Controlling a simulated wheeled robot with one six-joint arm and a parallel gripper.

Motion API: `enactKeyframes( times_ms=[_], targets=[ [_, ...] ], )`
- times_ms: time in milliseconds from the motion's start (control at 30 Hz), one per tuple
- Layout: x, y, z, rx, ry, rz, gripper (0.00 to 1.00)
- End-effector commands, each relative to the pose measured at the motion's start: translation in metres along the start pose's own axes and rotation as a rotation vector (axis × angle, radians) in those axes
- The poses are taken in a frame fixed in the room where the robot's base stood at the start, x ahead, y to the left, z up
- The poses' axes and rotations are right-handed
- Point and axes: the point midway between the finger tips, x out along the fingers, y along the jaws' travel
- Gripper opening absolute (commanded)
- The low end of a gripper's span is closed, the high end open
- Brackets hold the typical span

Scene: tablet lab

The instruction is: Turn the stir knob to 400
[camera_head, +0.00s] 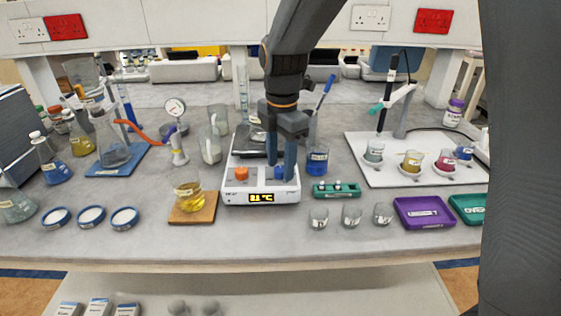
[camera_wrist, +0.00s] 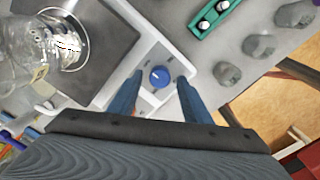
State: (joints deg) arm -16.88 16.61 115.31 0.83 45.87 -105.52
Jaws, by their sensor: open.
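The white hotplate stirrer (camera_head: 262,196) stands in the middle of the bench, with an orange knob (camera_head: 241,174) at its front left and a lit display (camera_head: 262,198) on its front face. The display seems to show a temperature in °C; the digits are hard to read. The blue knob (camera_wrist: 160,77) is at the front right of the stirrer, with a white pointer mark. My gripper (camera_wrist: 157,88) is open, with one blue finger on each side of the blue knob. I cannot tell whether the fingers touch it. In the head view, my gripper (camera_head: 283,168) partly hides the knob.
A glass vessel (camera_wrist: 45,45) stands on the dark hot plate (camera_wrist: 105,45). A beaker of yellow liquid (camera_head: 188,197) on a wooden board is left of the stirrer.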

Motion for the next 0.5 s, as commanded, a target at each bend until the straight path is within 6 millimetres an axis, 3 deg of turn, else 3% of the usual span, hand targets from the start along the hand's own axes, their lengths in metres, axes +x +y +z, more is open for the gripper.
enactKeyframes(
  times_ms=[333, 500],
  targets=[
    [0.0055, -0.0001, 0.0001, 0.001, 0.0, 0.001, 0.44],
    [0.0054, -0.0002, 0.0001, 0.001, 0.0, 0.001, 0.17]
  ],
)
